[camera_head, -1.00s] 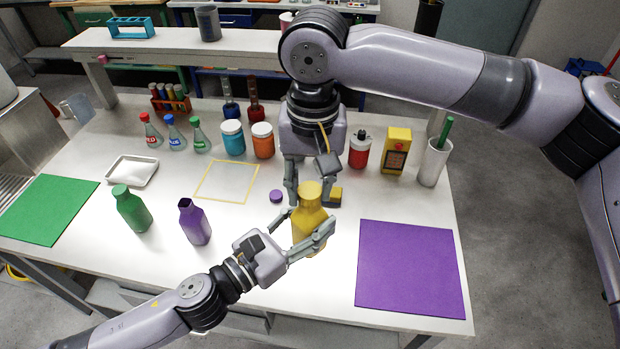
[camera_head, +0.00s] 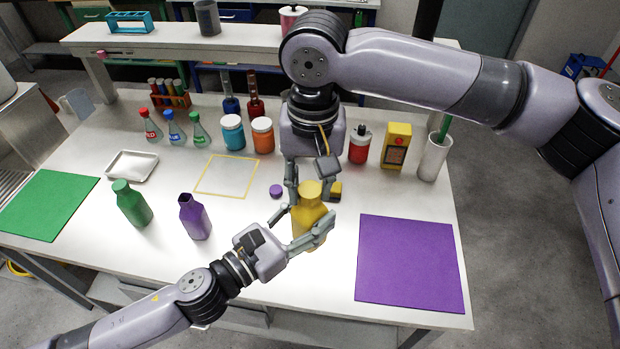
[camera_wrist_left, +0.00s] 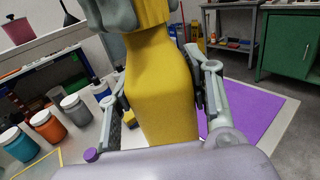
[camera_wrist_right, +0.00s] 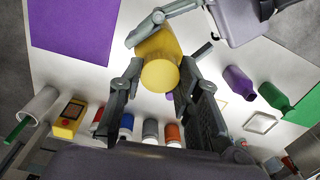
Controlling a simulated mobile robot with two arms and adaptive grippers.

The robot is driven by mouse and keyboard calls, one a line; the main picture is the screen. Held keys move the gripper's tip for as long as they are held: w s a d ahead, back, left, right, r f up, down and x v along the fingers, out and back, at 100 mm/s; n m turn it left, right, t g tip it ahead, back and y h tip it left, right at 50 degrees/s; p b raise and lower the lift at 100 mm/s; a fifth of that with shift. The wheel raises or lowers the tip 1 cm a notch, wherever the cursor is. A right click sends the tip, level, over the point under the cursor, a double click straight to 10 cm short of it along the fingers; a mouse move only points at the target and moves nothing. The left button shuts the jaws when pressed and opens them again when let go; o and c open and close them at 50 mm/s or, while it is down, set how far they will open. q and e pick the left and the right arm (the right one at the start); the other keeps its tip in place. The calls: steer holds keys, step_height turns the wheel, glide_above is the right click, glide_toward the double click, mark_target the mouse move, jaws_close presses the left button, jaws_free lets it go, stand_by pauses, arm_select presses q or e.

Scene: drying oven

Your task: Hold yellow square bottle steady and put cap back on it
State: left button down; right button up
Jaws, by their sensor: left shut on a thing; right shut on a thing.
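The yellow square bottle (camera_head: 309,217) stands upright near the table's front. My left gripper (camera_head: 305,222) is shut around its body from the left; the left wrist view shows the bottle (camera_wrist_left: 160,90) between the fingers. The yellow cap (camera_head: 311,189) is at the top of the bottle, in line with the neck. My right gripper (camera_head: 310,196) points down from above and is shut on the cap. The right wrist view shows the cap's round top (camera_wrist_right: 160,76) between the fingers. Whether the cap is fully seated is hidden.
An open purple bottle (camera_head: 194,217) and a green capped bottle (camera_head: 132,204) stand to the left. A loose purple cap (camera_head: 276,191) lies beside the right gripper. A purple mat (camera_head: 410,262) is to the right. Jars, flasks and a yellow device (camera_head: 396,147) stand farther back.

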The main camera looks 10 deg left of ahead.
steer(key=m, duration=1.1)
steer(key=shift+a+m, duration=0.1)
steer(key=shift+m, duration=0.2)
steer(key=m, duration=0.4)
steer(key=shift+m, duration=0.3)
steer(key=o, duration=0.7)
steer(key=shift+c, duration=0.2)
